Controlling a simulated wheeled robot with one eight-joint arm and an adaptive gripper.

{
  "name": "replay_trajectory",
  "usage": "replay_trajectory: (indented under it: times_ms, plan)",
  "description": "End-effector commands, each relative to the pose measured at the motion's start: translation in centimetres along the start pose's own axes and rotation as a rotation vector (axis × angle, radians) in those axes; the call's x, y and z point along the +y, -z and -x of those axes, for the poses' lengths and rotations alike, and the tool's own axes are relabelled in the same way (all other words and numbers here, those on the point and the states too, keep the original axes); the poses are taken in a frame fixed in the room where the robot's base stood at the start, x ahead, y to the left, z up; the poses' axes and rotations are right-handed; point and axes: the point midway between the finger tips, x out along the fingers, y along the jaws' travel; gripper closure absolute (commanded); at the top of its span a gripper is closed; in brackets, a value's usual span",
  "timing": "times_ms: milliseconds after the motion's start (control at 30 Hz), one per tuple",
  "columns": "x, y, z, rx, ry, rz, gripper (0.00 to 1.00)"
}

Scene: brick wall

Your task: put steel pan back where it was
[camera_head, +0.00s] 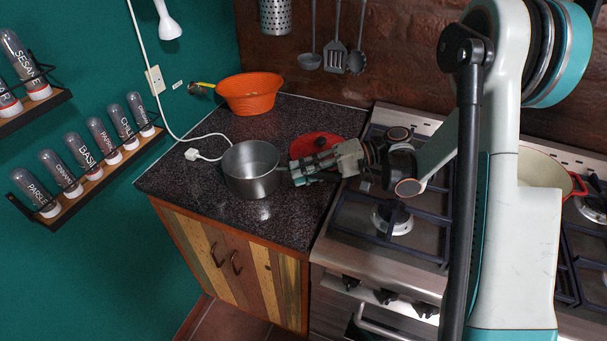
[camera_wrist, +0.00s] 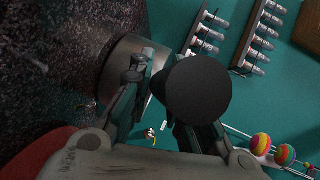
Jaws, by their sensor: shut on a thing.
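The steel pan (camera_head: 251,170) is upright and empty at the dark countertop (camera_head: 205,185), left of the stove. I cannot tell whether its base touches the counter. My gripper (camera_head: 297,171) is at the pan's right side and shut on it, with the arm reaching in from the right. In the wrist view, the pan's grey side (camera_wrist: 128,72) shows just beyond my gripper (camera_wrist: 165,88). A black rounded form (camera_wrist: 197,89) between the fingers looks like the pan's handle end.
A red lid (camera_head: 312,143) lies behind my gripper, close to it. An orange bowl (camera_head: 249,93) stands at the back. A white plug and cable (camera_head: 193,154) lie left of the pan. The stove (camera_head: 345,240) is right; the counter's front left is clear.

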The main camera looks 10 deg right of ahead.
Motion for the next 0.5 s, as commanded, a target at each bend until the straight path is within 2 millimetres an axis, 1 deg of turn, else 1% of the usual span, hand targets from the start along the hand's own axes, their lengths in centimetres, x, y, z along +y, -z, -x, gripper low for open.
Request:
replay_trajectory:
  times_ms: [367,400,433,467,500]
  plan:
    - [0.35,-0.07,-0.1,0.0,0.002,0.001,1.0]
    - [0.32,-0.06,-0.08,0.0,0.0,0.0,0.74]
    - [0.3,-0.06,-0.08,0.0,0.0,0.0,0.67]
    - [0.29,-0.06,-0.08,0.0,0.0,0.0,0.63]
    - [0.28,-0.06,-0.08,0.0,0.0,0.0,0.63]
